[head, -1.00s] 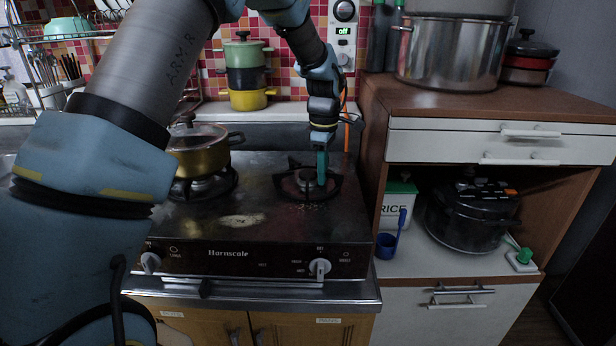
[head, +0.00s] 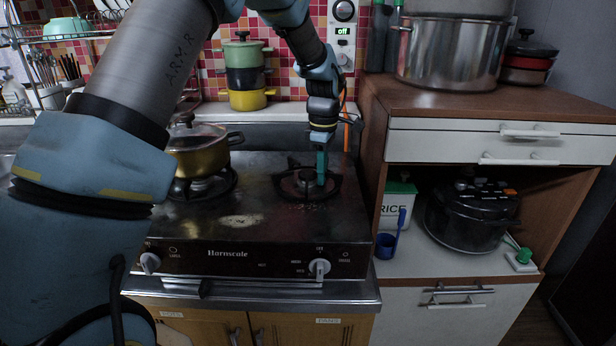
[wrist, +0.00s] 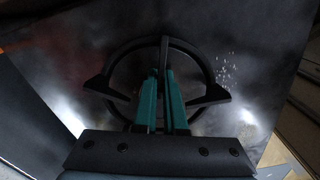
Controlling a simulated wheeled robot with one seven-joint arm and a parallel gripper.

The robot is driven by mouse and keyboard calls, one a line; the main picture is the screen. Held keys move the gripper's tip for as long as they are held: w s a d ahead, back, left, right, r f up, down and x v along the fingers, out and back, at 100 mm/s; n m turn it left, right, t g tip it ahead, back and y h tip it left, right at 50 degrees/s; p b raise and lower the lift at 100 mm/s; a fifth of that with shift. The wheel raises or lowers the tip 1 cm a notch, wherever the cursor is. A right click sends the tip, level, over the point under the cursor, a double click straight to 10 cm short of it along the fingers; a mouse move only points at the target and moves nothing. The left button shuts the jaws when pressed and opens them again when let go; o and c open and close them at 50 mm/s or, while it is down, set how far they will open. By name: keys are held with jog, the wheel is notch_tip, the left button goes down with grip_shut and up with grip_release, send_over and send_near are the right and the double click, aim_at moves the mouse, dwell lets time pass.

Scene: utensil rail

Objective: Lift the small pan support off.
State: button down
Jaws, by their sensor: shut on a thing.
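The small pan support (head: 279,187) is a dark ring with prongs at the right burner of the stove. In the wrist view the ring (wrist: 114,76) shows with prongs to the left, right and far side. My gripper (head: 321,184) reaches down to it from above with teal fingers. In the wrist view my gripper (wrist: 163,75) is shut on the pan support at its far prong (wrist: 164,48). The fingers cover part of the ring and its middle. I cannot tell whether a gap lies between the support and the stove top.
The stove (head: 250,235) has a gold pot with a lid (head: 198,155) on its left burner. A wooden cabinet (head: 373,150) stands close on the right, with a large steel pot (head: 450,52) on top. Stacked pots (head: 246,75) stand behind. The front middle of the stove is clear.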

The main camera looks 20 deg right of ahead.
jog(key=shift+r, duration=0.1)
notch_tip(320, 180, up, 9)
jog(key=shift+r+b, duration=0.1)
jog(key=shift+b, duration=0.65)
jog(key=shift+r, duration=0.4)
